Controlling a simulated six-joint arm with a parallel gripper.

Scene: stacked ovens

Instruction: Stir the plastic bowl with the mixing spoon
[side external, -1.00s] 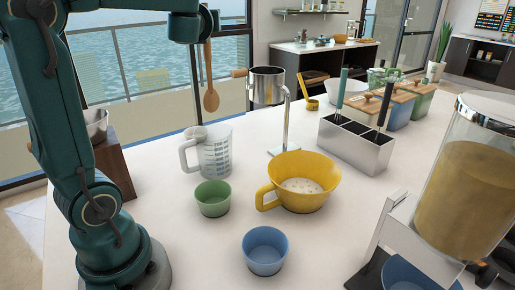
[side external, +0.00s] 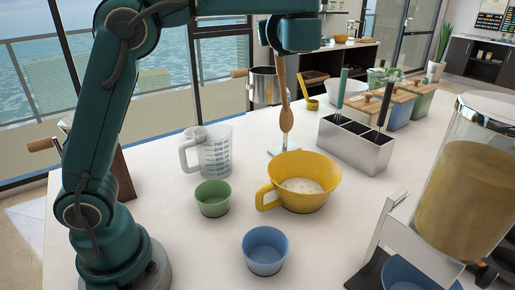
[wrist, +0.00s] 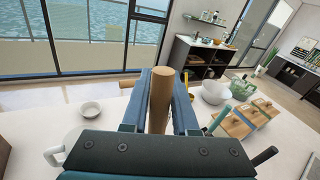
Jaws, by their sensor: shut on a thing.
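The wooden mixing spoon (side external: 286,112) hangs head down from my gripper (side external: 290,50). In the wrist view the end of its handle (wrist: 162,98) stands between the blue fingers of my gripper (wrist: 162,92), which are shut on it. The yellow plastic bowl (side external: 328,181) has a side handle and holds pale contents with small bits. It stands upright on the white counter. The spoon's head appears above and slightly left of the bowl's far rim, apart from it.
A measuring jug (side external: 215,152), a green cup (side external: 212,198) and a blue cup (side external: 265,250) stand left and front of the bowl. A metal pot on a stand (side external: 264,86) is behind. A metal utensil holder (side external: 356,146) and a large dispenser (side external: 462,190) stand right.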

